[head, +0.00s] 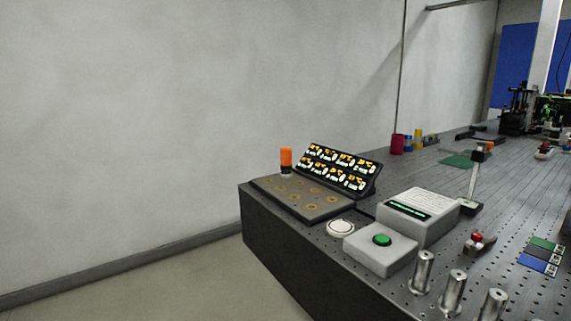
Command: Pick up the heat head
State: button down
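No part is clearly marked as the heat head. An upright orange-topped cylinder (286,158) with a pale base stands at the back left of a dark plate with several round gold-rimmed spots (315,206); I cannot tell for sure whether it is the heat head. The plate lies at the near left corner of the perforated optical bench (345,266). My gripper is not in view, so its fingers and anything in them cannot be seen.
A tilted display panel (338,168) stands behind the plate. A white box with a green button (381,242), a white box with a lit strip (419,214) and a round white disc (341,228) are to the right. Several metal posts (455,290) stand in front. Floor left of the bench is clear.

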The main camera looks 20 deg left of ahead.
aim_at(287, 152)
jog(key=i+j, duration=0.1)
jog(key=i, duration=0.45)
jog(key=i+j, duration=0.15)
jog(key=i, duration=0.4)
jog(key=u, duration=0.05)
